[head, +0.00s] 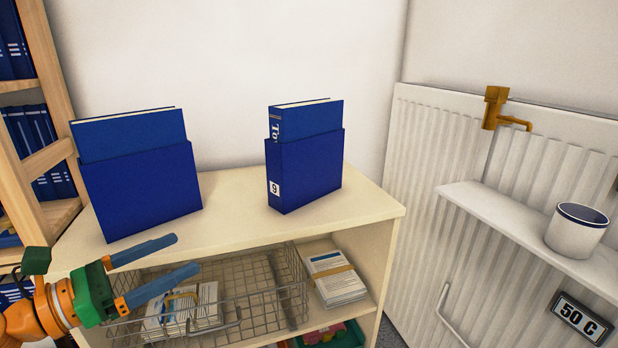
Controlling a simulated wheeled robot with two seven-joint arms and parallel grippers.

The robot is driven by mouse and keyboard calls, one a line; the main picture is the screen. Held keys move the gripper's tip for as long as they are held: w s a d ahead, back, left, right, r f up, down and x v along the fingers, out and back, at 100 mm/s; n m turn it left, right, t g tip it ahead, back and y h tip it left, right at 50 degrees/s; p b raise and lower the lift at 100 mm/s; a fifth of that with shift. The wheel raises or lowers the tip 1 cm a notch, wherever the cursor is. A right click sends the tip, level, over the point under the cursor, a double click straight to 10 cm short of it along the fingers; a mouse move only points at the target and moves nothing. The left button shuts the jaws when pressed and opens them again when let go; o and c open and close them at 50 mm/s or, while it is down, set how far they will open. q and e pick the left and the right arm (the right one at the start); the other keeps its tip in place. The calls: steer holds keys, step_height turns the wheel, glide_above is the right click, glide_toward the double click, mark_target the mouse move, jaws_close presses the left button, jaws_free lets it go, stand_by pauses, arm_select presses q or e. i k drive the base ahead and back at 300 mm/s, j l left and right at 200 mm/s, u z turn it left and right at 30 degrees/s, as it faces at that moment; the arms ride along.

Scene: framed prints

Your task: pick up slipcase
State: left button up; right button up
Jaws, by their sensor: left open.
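Two blue slipcases, each with a blue book standing up out of it, are upright on the cream cabinet top (235,222). The left slipcase (140,195) shows its broad side. The right slipcase (308,172) is turned, and its spine carries a white label with a 9. My left gripper (185,255) is open and empty, in front of the cabinet's front edge and below the left slipcase in the picture. It touches neither slipcase. My right gripper is not in view.
A wire basket (255,290) with papers is below the top, beside a strapped paper stack (335,278). A wooden bookshelf (60,160) stands left. At right are a white radiator (435,140) and a ledge with a mug (576,232). The top between the slipcases is clear.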

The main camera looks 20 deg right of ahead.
mark_target(299, 173)
steer(key=i+l, duration=0.2)
steer(key=l, duration=0.15)
steer(key=i+l, duration=0.45)
steer(key=l, duration=0.2)
